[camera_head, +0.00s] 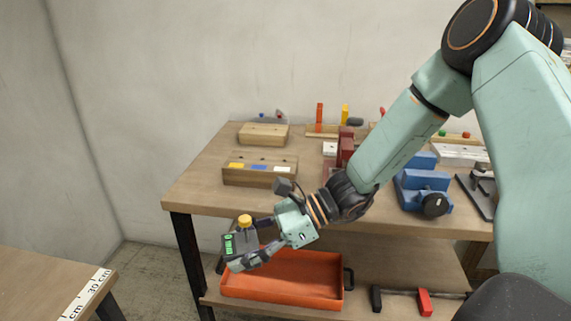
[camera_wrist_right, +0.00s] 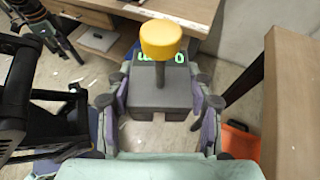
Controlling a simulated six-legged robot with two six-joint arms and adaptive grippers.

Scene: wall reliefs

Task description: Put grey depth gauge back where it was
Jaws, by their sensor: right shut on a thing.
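The grey depth gauge (camera_head: 241,243) has a yellow round knob on top and a green display on its face. My right gripper (camera_head: 252,245) is shut on it and holds it in the air, in front of the workbench's left front edge and above the level of the lower shelf. In the right wrist view the gauge (camera_wrist_right: 160,92) sits between the two fingers of the right gripper (camera_wrist_right: 160,118), its yellow knob towards the camera and its green display at the far side. My left gripper is not in view.
The wooden workbench (camera_head: 208,178) bears a wooden block with coloured labels (camera_head: 260,172), another wooden block (camera_head: 263,134) and a blue vise (camera_head: 424,188). An orange tray (camera_head: 300,285) lies on the lower shelf. A table with a ruler strip (camera_head: 88,291) stands at the lower left.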

